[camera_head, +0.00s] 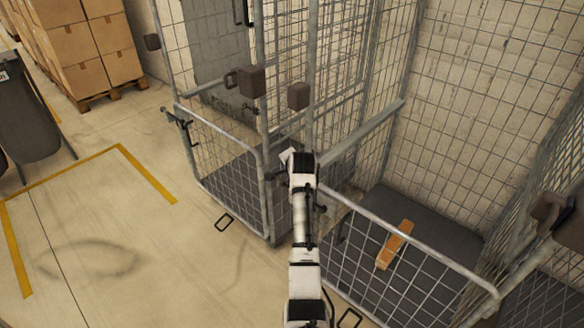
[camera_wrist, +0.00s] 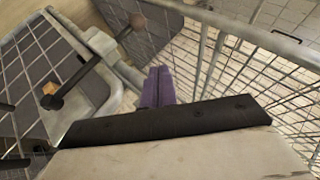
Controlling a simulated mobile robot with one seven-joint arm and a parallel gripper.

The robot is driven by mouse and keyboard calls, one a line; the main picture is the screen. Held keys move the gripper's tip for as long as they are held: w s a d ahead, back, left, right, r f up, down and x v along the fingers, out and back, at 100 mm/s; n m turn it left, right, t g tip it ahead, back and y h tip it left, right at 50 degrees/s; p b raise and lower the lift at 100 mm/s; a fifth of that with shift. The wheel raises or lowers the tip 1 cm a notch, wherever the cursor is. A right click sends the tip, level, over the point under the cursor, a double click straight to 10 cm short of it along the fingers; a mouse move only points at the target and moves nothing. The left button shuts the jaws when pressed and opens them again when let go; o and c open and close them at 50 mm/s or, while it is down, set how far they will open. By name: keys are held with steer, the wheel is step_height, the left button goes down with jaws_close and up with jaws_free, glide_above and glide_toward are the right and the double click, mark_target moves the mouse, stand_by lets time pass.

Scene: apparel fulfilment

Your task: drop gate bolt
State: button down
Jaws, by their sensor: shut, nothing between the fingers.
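My gripper (camera_wrist: 158,76) shows in the wrist view as purple fingers closed together with nothing between them. It is beside the grey tubes of the cage frame. A dark rod with a rounded end, seemingly a gate bolt (camera_wrist: 76,80), lies left of the fingers, apart from them. In the head view my white arm reaches up to the corner post between two mesh cages, and its wrist hides my fingertips. The low front gate (camera_head: 415,240) of the right cage runs right from that post. Dark latch parts show by my wrist; whether the bolt is raised or dropped I cannot tell.
The left cage (camera_head: 228,133) has another low gate with a dark latch (camera_head: 182,124). An orange item (camera_head: 395,245) lies on the right cage's floor. Stacked cartons (camera_head: 85,50) and a grey bin (camera_head: 25,115) stand at left. Floor between is clear.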

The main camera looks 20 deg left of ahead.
steer(key=v, duration=0.3)
steer(key=shift+a+r, duration=0.2)
stand_by(0.3)
